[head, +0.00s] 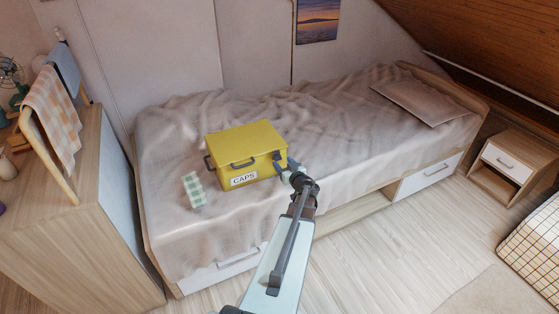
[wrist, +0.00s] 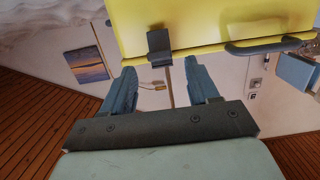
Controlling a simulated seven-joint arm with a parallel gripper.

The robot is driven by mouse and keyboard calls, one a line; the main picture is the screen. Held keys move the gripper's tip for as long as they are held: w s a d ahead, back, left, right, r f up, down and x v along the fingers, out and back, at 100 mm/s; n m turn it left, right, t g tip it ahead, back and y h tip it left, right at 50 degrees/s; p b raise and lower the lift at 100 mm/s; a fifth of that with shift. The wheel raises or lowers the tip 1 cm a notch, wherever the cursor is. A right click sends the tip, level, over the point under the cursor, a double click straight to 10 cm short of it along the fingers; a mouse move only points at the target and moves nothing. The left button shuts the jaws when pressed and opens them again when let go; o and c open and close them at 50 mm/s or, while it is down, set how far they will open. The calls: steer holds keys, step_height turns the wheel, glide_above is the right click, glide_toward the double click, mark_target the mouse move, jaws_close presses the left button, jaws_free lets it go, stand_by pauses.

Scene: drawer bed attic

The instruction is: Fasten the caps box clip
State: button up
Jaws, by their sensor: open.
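The yellow caps box (head: 232,146) sits on the bed with its lid down and a CAPS label on its front. Its dark clip (wrist: 159,46) shows in the wrist view at the box's edge. I cannot tell whether the clip is fastened. My gripper (head: 288,168) is at the box's right end in the head view, hiding part of that side. In the wrist view my gripper (wrist: 160,67) is open and empty, with one finger on each side of the clip's line and the clip just beyond the fingertips.
A dark handle (wrist: 268,46) sticks out from the box near the clip. A flat pillow (head: 420,100) lies at the far right. The bed between box and pillow is clear.

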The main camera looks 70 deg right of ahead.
mark_target(279, 160)
steer(key=v, duration=0.8)
steer(key=shift+s+a+f, duration=0.1)
steer(key=shift+a, duration=0.05)
steer(key=shift+t+h, duration=0.6)
steer(key=x, duration=0.4)
steer(key=f+x, duration=0.1)
steer(key=x, duration=0.3)
steer(key=f+x, duration=0.1)
steer(key=x, duration=0.3)
steer(key=shift+c, duration=0.3)
steer(key=c, duration=1)
